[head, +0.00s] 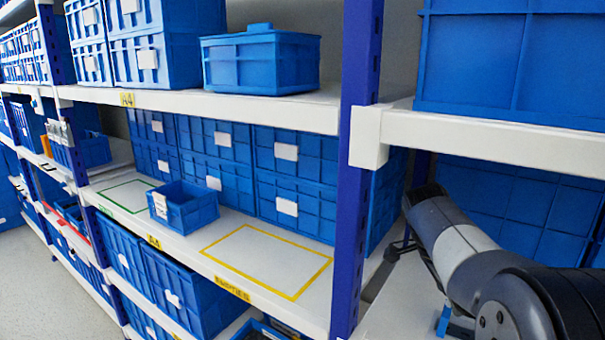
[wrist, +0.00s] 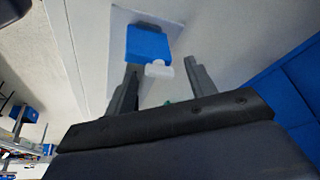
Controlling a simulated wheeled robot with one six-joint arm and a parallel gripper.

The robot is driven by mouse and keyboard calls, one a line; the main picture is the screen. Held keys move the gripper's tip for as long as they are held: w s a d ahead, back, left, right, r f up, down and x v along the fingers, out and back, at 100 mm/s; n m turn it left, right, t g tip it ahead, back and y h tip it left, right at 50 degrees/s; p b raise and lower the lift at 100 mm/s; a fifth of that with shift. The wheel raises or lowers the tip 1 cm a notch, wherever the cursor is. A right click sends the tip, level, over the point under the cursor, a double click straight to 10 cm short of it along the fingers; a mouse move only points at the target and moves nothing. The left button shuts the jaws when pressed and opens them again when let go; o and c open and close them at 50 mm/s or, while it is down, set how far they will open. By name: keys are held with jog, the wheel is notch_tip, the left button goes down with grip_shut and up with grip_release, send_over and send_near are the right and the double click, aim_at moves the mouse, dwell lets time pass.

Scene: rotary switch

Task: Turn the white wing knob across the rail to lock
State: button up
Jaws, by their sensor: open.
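In the wrist view, the white wing knob (wrist: 158,69) sits at the lower edge of a blue switch box (wrist: 148,43). The box is on a pale surface. My gripper (wrist: 161,66) is open, with one dark finger on each side of the knob. The knob shows between the fingertips with a gap on both sides; I cannot tell the depth between them. A small green spot shows below the knob, mostly hidden by my gripper. In the head view my gripper (head: 398,247) is small and partly hidden by the post and arm. The knob is not visible there.
A blue rack post (head: 352,220) stands just left of my arm. A white shelf beam (head: 490,140) runs above it, with large blue crates behind. A small blue bin (head: 184,206) sits on the left shelf beside an empty yellow-outlined area (head: 268,262).

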jog(key=n+t, duration=0.1)
jog(key=n, duration=0.1)
jog(key=n+t+b, duration=0.1)
jog(key=n, duration=0.2)
jog(key=shift+s+y, duration=0.2)
jog(key=shift+y, duration=0.1)
jog(key=n+b, duration=0.1)
jog(key=n, duration=0.1)
jog(key=n+t+y, duration=0.1)
jog(key=n, duration=0.2)
jog(key=shift+s+d+n+t+b, duration=0.15)
jog(key=shift+d+n+t+b, duration=0.05)
jog(key=shift+n+t+b, duration=0.15)
jog(key=v, duration=0.6)
jog(key=shift+r, duration=0.4)
jog(key=shift+f, duration=0.1)
